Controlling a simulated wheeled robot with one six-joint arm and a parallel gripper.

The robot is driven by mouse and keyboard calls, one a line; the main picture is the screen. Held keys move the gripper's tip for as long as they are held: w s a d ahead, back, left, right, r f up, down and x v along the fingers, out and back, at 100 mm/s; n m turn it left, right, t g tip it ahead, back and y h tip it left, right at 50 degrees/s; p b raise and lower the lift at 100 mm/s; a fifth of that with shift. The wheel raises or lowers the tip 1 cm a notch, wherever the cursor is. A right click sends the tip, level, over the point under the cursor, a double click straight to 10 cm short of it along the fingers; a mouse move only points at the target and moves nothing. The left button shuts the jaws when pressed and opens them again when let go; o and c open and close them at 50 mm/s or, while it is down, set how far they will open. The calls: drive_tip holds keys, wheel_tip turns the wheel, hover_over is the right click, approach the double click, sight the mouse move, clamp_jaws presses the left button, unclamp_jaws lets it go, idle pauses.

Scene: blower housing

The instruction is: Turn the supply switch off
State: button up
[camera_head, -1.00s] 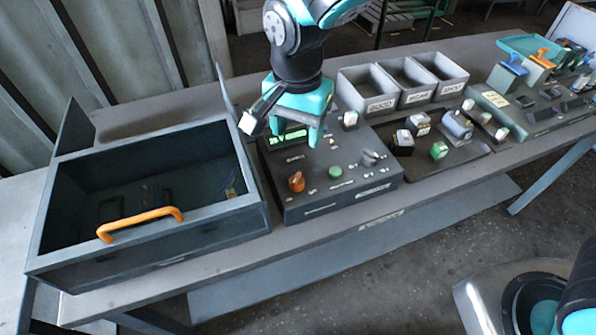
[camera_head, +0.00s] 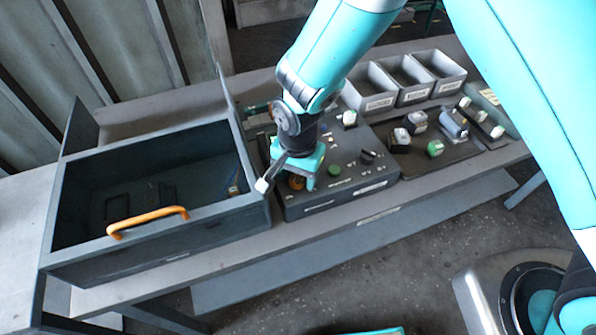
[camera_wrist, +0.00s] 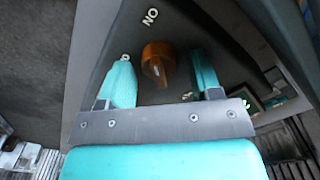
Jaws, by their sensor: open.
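The supply switch is an orange rotary knob (camera_wrist: 158,62) on the dark control panel (camera_head: 345,200). In the head view the knob (camera_head: 296,183) shows partly behind my gripper (camera_head: 292,180). In the wrist view my gripper (camera_wrist: 163,85) is open, with one teal finger on each side of the knob and a gap to each. White lettering stands beyond the knob and near the fingers; only part is readable. I cannot tell which position the knob is set to.
An open dark bin (camera_head: 60,215) with an orange handle (camera_head: 148,221) stands left of the panel. The panel also has a green button (camera_head: 334,170) and a black knob (camera_head: 367,156). Grey trays (camera_head: 412,95) stand behind, and small parts lie on a mat (camera_head: 440,160) at right.

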drive_tip(key=c, duration=0.9)
drive_tip(key=shift+n, duration=0.3)
drive_tip(key=n+b, duration=0.1)
drive_tip(key=n, duration=0.3)
drive_tip(key=shift+a+b, duration=0.1)
drive_tip(key=shift+b, duration=0.25)
drive_tip(key=n+b, duration=0.1)
drive_tip(key=n, duration=0.3)
drive_tip(key=shift+a+n, duration=0.1)
drive_tip(key=shift+n, duration=0.3)
drive_tip(key=n+b, duration=0.1)
drive_tip(key=n, duration=0.3)
drive_tip(key=shift+a, duration=0.1)
drive_tip(key=shift+s+n, duration=0.1)
drive_tip(key=shift+n, duration=2.1)
